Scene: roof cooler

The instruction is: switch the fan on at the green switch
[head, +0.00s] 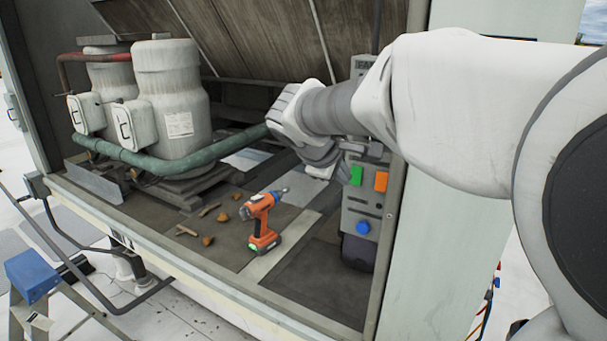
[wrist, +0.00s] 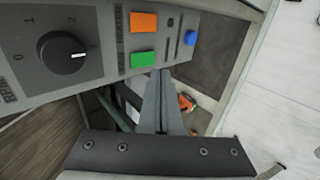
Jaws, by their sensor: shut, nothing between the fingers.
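The green switch (head: 356,174) is on the grey control panel (head: 352,215) at the right side of the open cabinet, beside an orange switch (head: 381,181). In the wrist view the green switch (wrist: 143,60) is below the orange one (wrist: 143,22). My gripper (wrist: 160,73) is shut and empty, its fingertips showing just below and right of the green switch. I cannot tell whether they touch it. In the head view my arm hides most of the gripper and the panel's upper part. No fan can be made out.
A blue button (head: 362,227) is lower on the panel; a black dial (wrist: 64,53) shows in the wrist view. An orange drill (head: 261,222) stands on the cabinet floor near small brown scraps. Grey tanks (head: 172,95) and a green pipe (head: 185,160) are at left.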

